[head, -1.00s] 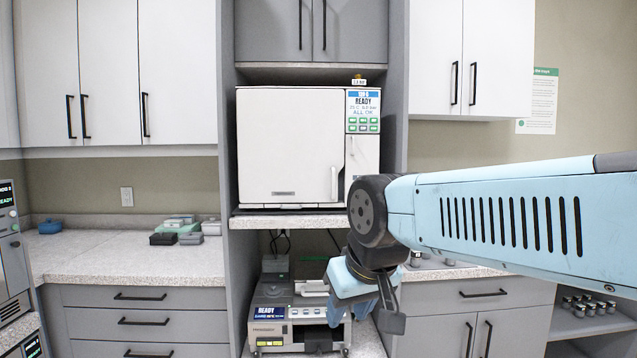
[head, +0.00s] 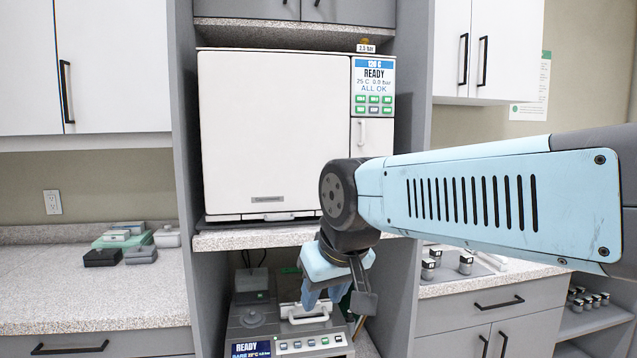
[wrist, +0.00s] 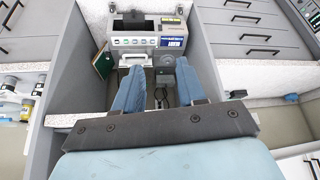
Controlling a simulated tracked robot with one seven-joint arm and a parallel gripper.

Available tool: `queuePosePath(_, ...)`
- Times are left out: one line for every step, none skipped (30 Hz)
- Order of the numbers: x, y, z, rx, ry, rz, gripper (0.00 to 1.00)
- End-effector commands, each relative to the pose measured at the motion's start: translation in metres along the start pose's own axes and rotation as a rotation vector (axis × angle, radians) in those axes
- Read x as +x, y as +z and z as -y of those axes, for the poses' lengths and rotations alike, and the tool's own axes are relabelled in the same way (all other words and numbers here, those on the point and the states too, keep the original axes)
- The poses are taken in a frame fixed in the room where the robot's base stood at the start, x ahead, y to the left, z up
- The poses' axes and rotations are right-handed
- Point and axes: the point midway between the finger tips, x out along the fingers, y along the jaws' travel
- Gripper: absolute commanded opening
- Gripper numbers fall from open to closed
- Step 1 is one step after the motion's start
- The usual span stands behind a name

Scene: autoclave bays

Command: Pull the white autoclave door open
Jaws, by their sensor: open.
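The white autoclave door (head: 272,135) is shut on the autoclave, which stands on a speckled shelf in the grey bay in the head view. Its display panel (head: 373,86) at the right reads READY and 0.0 bar. The autoclave door is not clear in that view.
A smaller bench machine (head: 286,334) stands below the shelf, under my gripper. The shelf edge (head: 260,238) juts out above it. Small boxes (head: 128,243) lie on the left counter. Lidded jars (head: 447,262) stand on the right counter.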

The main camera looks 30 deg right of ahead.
Motion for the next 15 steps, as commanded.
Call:
queuePosePath(-0.0001, 0.0001, 0.0000, 0.000, 0.000, 0.000, 0.40)
queuePosePath(-0.0002, 0.0001, 0.0000, 0.000, 0.000, 0.000, 0.40)
queuePosePath(-0.0002, 0.0001, 0.0000, 0.000, 0.000, -0.001, 0.40)
queuePosePath(-0.0002, 0.0001, 0.0000, 0.000, 0.000, -0.001, 0.40)
queuePosePath(-0.0001, 0.0001, 0.0000, 0.000, 0.000, 0.000, 0.40)
queuePosePath(-0.0001, 0.0001, 0.0000, 0.000, 0.000, 0.000, 0.40)
queuePosePath(-0.0001, 0.0001, 0.0000, 0.000, 0.000, 0.000, 0.40)
queuePosePath(-0.0001, 0.0001, 0.0000, 0.000, 0.000, 0.000, 0.40)
queuePosePath(-0.0002, 0.0001, 0.0000, 0.000, 0.000, -0.001, 0.40)
queuePosePath(-0.0001, 0.0001, 0.0000, 0.000, 0.000, 0.000, 0.40)
queuePosePath(-0.0002, 0.0001, 0.0000, 0.000, 0.000, 0.000, 0.40)
queuePosePath(-0.0004, -0.0004, -0.0001, 0.001, 0.000, 0.000, 0.40)
queuePosePath(-0.0013, -0.0019, -0.0004, 0.002, 0.001, 0.000, 0.40)
queuePosePath(-0.0025, -0.0045, -0.0010, 0.005, 0.002, 0.000, 0.40)
queuePosePath(-0.0049, -0.0095, -0.0022, 0.010, 0.004, 0.001, 0.40)
